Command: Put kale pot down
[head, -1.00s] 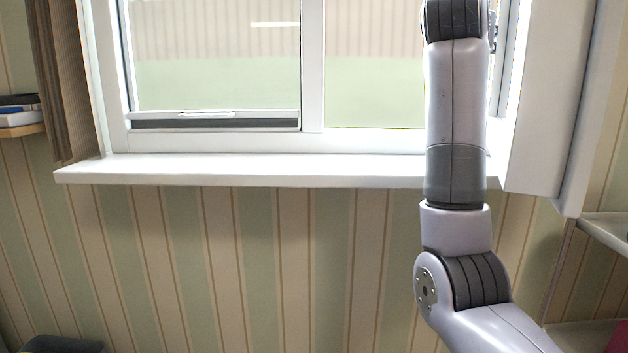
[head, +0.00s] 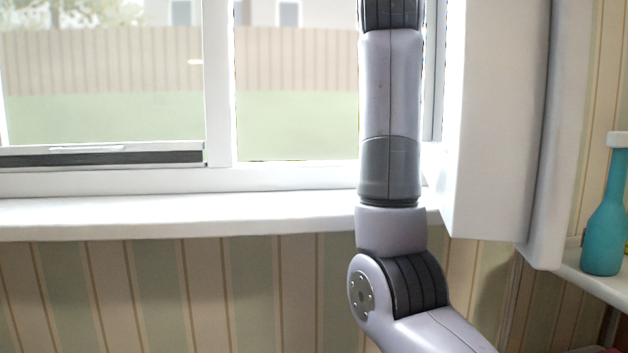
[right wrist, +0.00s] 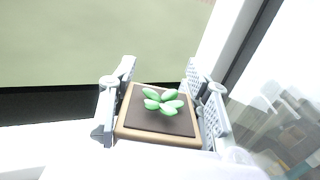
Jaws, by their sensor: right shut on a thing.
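The kale pot (right wrist: 157,138) shows in the right wrist view as a square brown pot with dark soil and small green leaves. My right gripper (right wrist: 161,95) is shut on it, with one finger at each side. The pot looks upright, seen from above. In the head view my right arm rises in front of the window and leaves the top of the picture, so its gripper and the pot are hidden there. My left gripper is in neither view.
A white window sill (head: 180,218) runs below the window, and its visible part is bare. A white panel (head: 497,120) stands right of the arm. A teal bottle (head: 604,238) stands on a white shelf (head: 590,280) at the far right.

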